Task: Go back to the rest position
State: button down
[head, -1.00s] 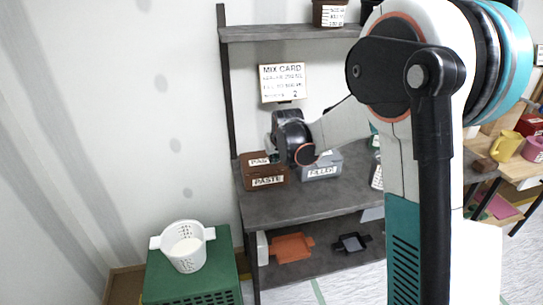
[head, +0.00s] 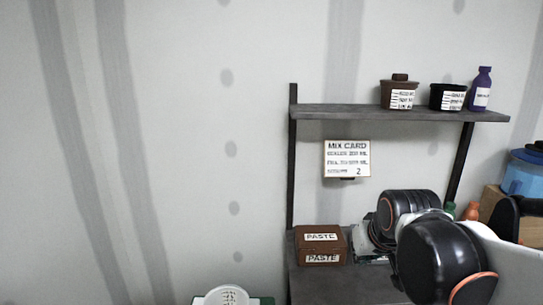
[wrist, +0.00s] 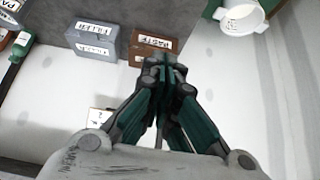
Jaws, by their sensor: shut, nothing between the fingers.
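My gripper (wrist: 166,75) shows in the wrist view with its two fingers drawn together and nothing between them. Beyond its tips are the brown paste box (wrist: 148,46) and, to the left, the grey filler box (wrist: 94,41). In the head view my black and white arm stretches across the lower right, in front of the shelf unit. The gripper's fingers cannot be made out there. The paste box (head: 320,246) stands on the grey shelf just left of my arm, and the arm hides most of what is behind it.
A mix card (head: 347,159) hangs on the wall under the upper shelf (head: 350,112), which bears a brown jar (head: 399,92), a black pot (head: 448,97) and a purple bottle (head: 481,88). A white two-handled pot (head: 228,296) is at the bottom edge. The wall at left is bare.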

jog(key=s+f, duration=0.2)
jog(key=s, duration=1.3)
jog(key=shift+s+f, duration=0.35)
